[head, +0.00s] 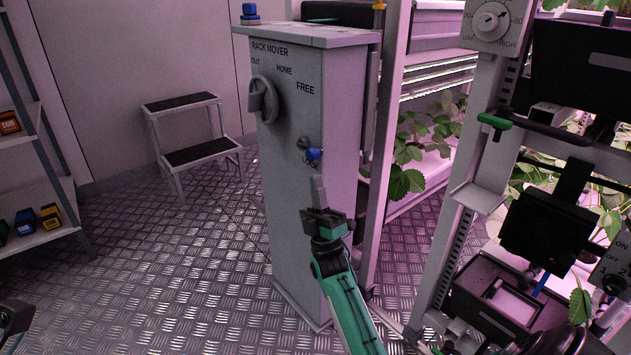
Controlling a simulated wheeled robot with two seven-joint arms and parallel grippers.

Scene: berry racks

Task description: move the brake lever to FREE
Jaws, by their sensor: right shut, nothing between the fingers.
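The brake lever (314,154) is a short dark lever with a blue tip on the front of the grey rack mover post (285,220). FREE is printed above it, and a partly hidden label, seemingly LOCK, sits just below it. The blue tip points down, towards the lower label. My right gripper (318,180) is shut and empty, its fingers pointing up just below the blue tip. I cannot tell whether they touch it. My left gripper (12,318) shows only in part at the lower left edge, and its fingers cannot be made out.
A dial knob (263,100) marked OUT and HOME sits higher on the post. A blue button (249,12) is on top. A step stool (190,145) stands behind left, a shelf (40,238) at far left. Plant racks (465,190) crowd the right. Floor left of the post is clear.

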